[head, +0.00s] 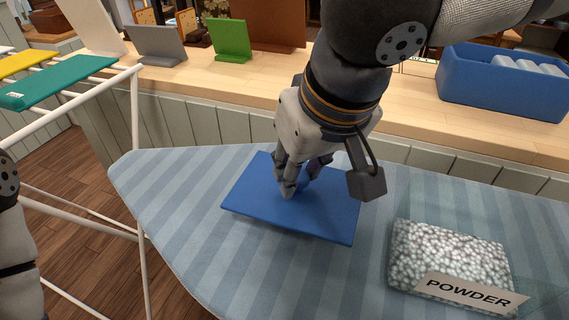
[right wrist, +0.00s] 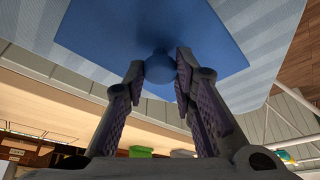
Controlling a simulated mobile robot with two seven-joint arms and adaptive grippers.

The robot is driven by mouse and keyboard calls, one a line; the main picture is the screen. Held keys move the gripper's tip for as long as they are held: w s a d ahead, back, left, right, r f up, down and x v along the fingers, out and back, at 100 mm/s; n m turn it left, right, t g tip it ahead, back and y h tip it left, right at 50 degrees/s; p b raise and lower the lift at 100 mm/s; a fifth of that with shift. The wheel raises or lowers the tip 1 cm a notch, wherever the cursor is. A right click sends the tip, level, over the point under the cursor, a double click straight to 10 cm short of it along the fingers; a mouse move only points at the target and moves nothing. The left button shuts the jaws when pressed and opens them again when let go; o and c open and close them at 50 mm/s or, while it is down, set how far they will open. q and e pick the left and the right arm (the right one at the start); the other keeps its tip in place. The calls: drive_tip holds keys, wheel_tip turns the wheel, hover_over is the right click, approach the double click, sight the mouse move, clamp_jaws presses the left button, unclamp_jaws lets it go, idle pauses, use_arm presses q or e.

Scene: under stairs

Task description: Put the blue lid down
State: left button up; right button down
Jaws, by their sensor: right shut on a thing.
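The blue lid (head: 335,218) is a flat rectangular plate over the striped ironing board (head: 190,210). My right gripper (head: 303,186) points down onto its middle. In the right wrist view, the fingers of my right gripper (right wrist: 160,65) are closed on the lid's round blue knob (right wrist: 158,70), with the lid's plate (right wrist: 205,40) beyond. The lid looks close to the board, slightly tilted in the head view; I cannot tell whether it touches. Part of my left arm shows at the left edge of the head view, but its gripper does not.
A clear container (head: 448,256) of pale beads, labelled POWDER, stands right of the lid. Behind is a wooden counter (head: 420,112) with a blue bin (head: 495,90), a green stand (head: 229,39) and a grey stand (head: 156,43). A white drying rack (head: 137,130) stands left.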

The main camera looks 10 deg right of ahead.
sight(300, 178)
drive_tip(key=x, duration=0.4)
drive_tip(key=shift+s+f, duration=0.25)
drive_tip(key=shift+s, duration=0.1)
drive_tip(key=shift+f, duration=0.1)
drive_tip(key=c, duration=1.3)
unclamp_jaws()
drive_tip(key=shift+r, duration=0.3)
drive_tip(key=v, duration=1.1)
drive_tip(key=shift+s+r, duration=0.1)
drive_tip(key=shift+r, duration=0.25)
